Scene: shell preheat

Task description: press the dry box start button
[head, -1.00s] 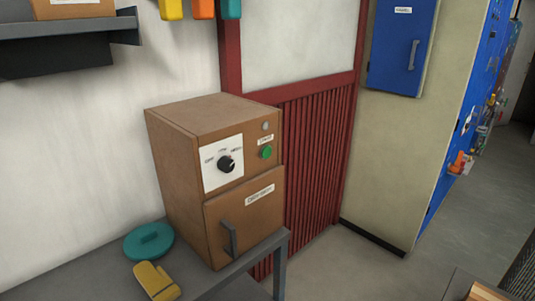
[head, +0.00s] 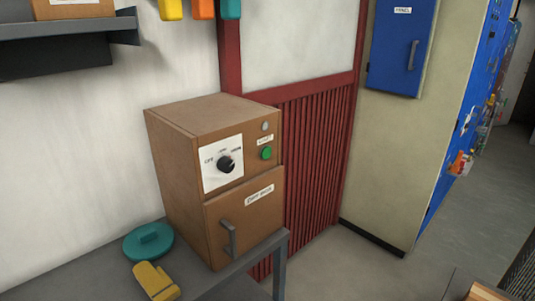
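The dry box (head: 180,170) is a brown cabinet standing on a grey bench. Its green start button (head: 266,153) is at the upper right of the front, under a small label. A grey round lamp or knob (head: 265,126) sits above that label and looks unlit. A black dial (head: 226,165) on a white plate is to the left of the button. The door (head: 245,222) below, with a grey handle, looks closed. Neither of my grippers is in the head view, and nothing touches the box front.
A teal round lid-like object (head: 148,241) and a yellow glove (head: 155,281) lie on the bench (head: 75,275) left of the box. A blue wall panel (head: 402,45) is at the upper right. The floor (head: 330,265) right of the bench is clear.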

